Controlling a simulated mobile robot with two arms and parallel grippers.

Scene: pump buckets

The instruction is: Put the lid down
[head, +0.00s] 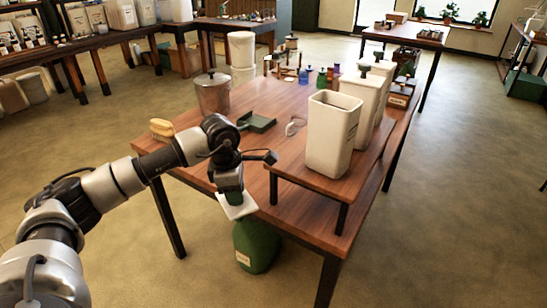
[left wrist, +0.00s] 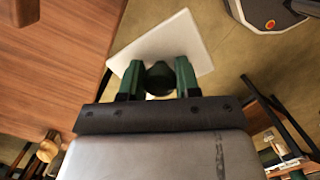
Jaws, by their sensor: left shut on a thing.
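My left gripper (head: 232,196) is shut on the dark knob (left wrist: 160,78) of a white square lid (head: 238,208). In the left wrist view the green fingers stand on both sides of the knob, and the flat lid (left wrist: 165,42) lies beyond them. The lid hangs in the air beside the table's near left edge, seen over the floor. An open white bucket (head: 330,135) without a lid stands on the raised wooden shelf (head: 300,178), right of the gripper. My right gripper is not in view.
More white buckets with dark tops (head: 362,86) stand behind the open one. The wooden table (head: 205,148) holds a metal pot (head: 212,95), a green dustpan (head: 258,122) and a brush (head: 162,129). A green container (head: 257,248) is low, below the lid. Bare tabletop shows left of the shelf.

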